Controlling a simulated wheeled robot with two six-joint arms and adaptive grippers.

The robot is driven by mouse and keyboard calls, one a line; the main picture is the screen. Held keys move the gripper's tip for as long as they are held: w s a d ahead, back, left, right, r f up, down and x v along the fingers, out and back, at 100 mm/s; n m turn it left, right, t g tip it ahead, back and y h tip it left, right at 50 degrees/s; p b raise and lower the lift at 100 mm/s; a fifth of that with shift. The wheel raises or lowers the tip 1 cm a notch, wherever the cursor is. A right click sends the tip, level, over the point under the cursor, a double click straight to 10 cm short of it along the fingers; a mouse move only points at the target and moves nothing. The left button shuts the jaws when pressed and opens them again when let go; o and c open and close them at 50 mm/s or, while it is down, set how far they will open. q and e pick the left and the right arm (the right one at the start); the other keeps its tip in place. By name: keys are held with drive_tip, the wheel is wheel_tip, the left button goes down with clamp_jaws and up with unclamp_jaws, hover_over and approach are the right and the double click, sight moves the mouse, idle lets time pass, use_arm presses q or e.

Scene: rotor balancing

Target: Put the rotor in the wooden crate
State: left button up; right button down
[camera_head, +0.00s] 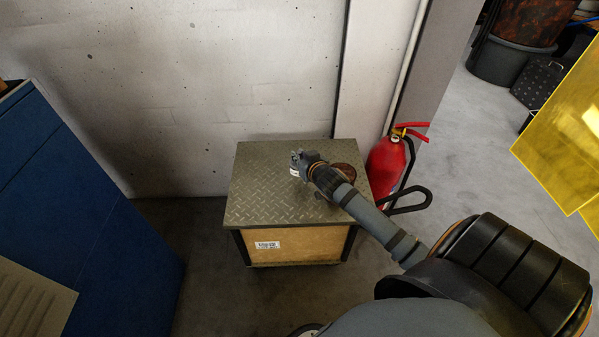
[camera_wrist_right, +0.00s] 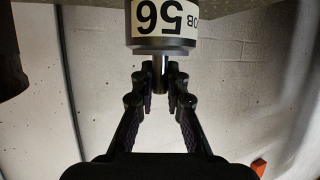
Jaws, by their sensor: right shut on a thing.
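My right gripper (camera_head: 305,164) is over the metal plate top of a box with wooden sides. It is shut on the thin shaft of a grey cylindrical part with a white label reading "56", which I take for the rotor (camera_wrist_right: 163,22). The jaws (camera_wrist_right: 161,84) sit on both sides of that shaft. In the head view the rotor (camera_head: 295,172) is small and partly hidden by the gripper. I cannot tell whether it touches the plate. The wooden box (camera_head: 292,244) has a barcode label in front; no opening shows. My left gripper is not in view.
A brown round thing (camera_head: 348,172) stands on the plate, partly behind my right arm. A red fire extinguisher (camera_head: 386,165) stands right of the box. A blue cabinet (camera_head: 80,210) is on the left, a concrete wall (camera_head: 190,80) behind. The plate's left part is clear.

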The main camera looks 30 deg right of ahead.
drive_tip(key=shift+f+b, duration=0.95)
drive_tip(key=shift+f, duration=1.4)
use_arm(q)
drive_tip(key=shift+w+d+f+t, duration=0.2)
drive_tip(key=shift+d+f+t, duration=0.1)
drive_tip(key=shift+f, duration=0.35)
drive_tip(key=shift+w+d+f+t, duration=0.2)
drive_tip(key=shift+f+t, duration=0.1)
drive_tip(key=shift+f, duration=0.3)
use_arm(e)
drive_tip(key=shift+f, duration=0.1)
drive_tip(key=shift+f, duration=0.15)
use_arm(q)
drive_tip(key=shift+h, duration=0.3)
use_arm(e)
drive_tip(key=c, duration=1.4)
unclamp_jaws()
drive_tip(key=shift+o, duration=0.2)
